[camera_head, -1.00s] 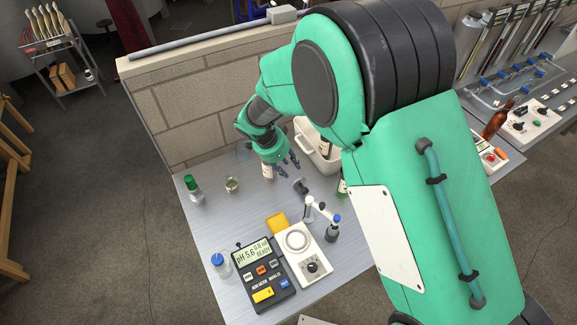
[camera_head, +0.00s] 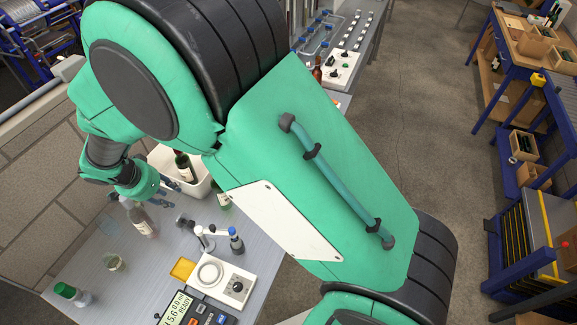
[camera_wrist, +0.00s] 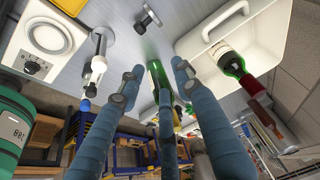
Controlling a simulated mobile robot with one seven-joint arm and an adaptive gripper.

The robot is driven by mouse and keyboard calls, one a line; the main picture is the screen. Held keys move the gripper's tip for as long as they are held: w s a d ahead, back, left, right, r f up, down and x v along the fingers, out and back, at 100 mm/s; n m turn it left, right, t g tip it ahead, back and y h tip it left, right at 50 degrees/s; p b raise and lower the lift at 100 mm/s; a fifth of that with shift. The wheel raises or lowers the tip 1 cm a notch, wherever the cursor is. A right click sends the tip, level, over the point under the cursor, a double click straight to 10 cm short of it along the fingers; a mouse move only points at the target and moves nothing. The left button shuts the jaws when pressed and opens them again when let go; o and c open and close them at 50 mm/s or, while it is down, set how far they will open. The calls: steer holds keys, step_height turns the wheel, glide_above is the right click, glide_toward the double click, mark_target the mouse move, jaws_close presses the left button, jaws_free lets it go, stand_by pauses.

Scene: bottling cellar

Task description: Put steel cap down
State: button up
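My gripper (camera_head: 166,190) is low over the far part of the grey table (camera_head: 110,265), beside a white bin. In the wrist view its blue-grey fingers (camera_wrist: 157,76) are spread apart, with nothing seen held between them. A small grey metal piece (camera_head: 183,221) lies on the table near the fingers. It also shows at the top of the wrist view (camera_wrist: 147,20), apart from the fingers. I cannot tell whether it is the steel cap. No other piece can be made out as the cap.
A white bin (camera_head: 203,187) holding a dark bottle (camera_head: 184,167) stands by the gripper.

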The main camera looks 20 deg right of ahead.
steer(key=s+d+r+n+y, duration=0.15)
steer(key=s+d+r, duration=0.25)
steer(key=d+r, duration=0.7)
steer(key=s+d+r+n, duration=0.2)
steer(key=s+d+r, duration=0.2)
steer(key=d+r, duration=0.65)
steer(key=s+d+r+n+t, duration=0.1)
steer(key=s+d+r+n, duration=0.1)
steer(key=s+d, duration=0.4)
steer(key=s+d+r+n+t+y, duration=0.1)
steer(key=s+d+r+n, duration=0.2)
steer(key=s+d, duration=0.4)
steer(key=s+r, duration=0.1)
steer(key=s, duration=0.6)
steer(key=shift+s+d+r, duration=0.2)
steer(key=shift+r, duration=0.1)
steer(key=shift+f+b, duration=1.8)
